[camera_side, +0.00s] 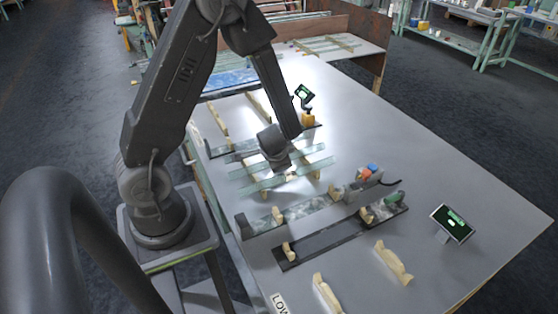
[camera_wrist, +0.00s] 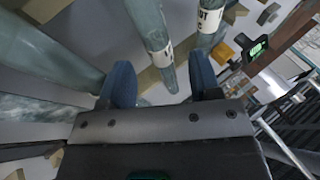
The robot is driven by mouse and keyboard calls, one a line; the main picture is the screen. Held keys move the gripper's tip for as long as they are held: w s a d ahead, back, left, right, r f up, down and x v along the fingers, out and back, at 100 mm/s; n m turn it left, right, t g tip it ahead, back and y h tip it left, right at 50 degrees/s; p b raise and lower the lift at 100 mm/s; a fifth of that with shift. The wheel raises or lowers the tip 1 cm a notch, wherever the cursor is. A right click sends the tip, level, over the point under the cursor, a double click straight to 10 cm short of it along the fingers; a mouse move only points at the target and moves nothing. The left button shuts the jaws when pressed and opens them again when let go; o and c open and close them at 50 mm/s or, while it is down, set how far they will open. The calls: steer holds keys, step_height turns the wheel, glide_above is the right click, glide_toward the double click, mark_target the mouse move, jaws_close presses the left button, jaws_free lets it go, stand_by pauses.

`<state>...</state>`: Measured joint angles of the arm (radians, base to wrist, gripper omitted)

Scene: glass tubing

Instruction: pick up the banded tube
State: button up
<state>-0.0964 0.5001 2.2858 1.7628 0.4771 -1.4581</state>
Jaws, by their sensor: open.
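In the wrist view, a greenish glass tube (camera_wrist: 147,22) with a white lettered band (camera_wrist: 161,54) runs down from the top, its end between my two blue fingers. A second tube with a white lettered band (camera_wrist: 210,18) lies to its right, close to the right finger. A thick tube (camera_wrist: 45,45) without a visible band is at left. My gripper (camera_wrist: 162,76) is open; I cannot tell how far above the tube it is. In the side view, my gripper (camera_side: 290,174) is low over several glass tubes (camera_side: 262,183) lying across wooden rests; the bands are not readable there.
Wooden rests (camera_side: 393,263) stand on the grey table (camera_side: 440,160). Dark rails with wooden supports (camera_side: 325,242) lie in front of the tubes. A small green-screen display (camera_side: 452,223) is at right, another (camera_side: 303,92) at the back.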

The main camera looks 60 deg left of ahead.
steer(key=shift+x, duration=1.35)
steer(key=shift+c, duration=0.2)
jaws_close()
steer(key=shift+r, duration=0.1)
steer(key=shift+r, duration=0.8)
step_height(320, 180, up, 2)
steer(key=shift+r, duration=0.1)
steer(key=s+a+r, duration=0.7)
steer(key=s, duration=0.2)
